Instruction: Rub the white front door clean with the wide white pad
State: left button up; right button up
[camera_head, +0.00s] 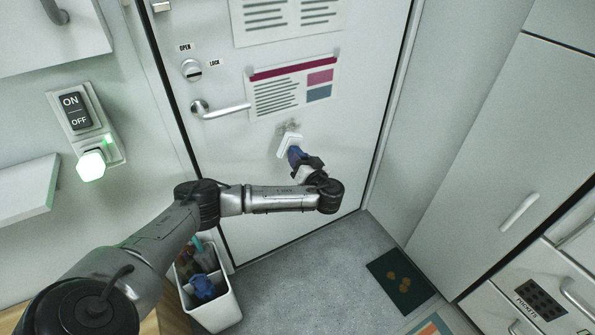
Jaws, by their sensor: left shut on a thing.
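The white front door (357,75) fills the upper middle of the head view. It has a lever handle (221,110), a lock knob and posted papers. A small grey smudge (290,126) shows on the door below the lower paper. The gripper's fingers are partly hidden by my wrist. My right gripper is not in view.
A white bin (216,310) with several items stands on the floor at lower left, beside a wooden edge. A dark green mat (402,281) lies on the floor. White cabinets (500,150) stand on the right. An on/off switch (76,110) is on the left wall.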

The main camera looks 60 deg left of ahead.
aim_at(288, 149)
pick_arm(q)
jog(key=shift+s+a+f, duration=0.2)
jog(key=shift+a+f, duration=0.1)
jog(key=shift+a, duration=0.3)
jog(key=shift+w+a+b, duration=0.2)
jog(key=shift+a+b, duration=1)
jog(key=shift+a, duration=1.55)
jog(key=shift+w+a+b, duration=0.15)
jog(key=shift+a+b, duration=0.35)
jog(key=shift+a, duration=0.1)
jog(key=shift+a, duration=0.4)
jog(key=shift+w+b, duration=0.1)
jog(key=shift+b, duration=0.2)
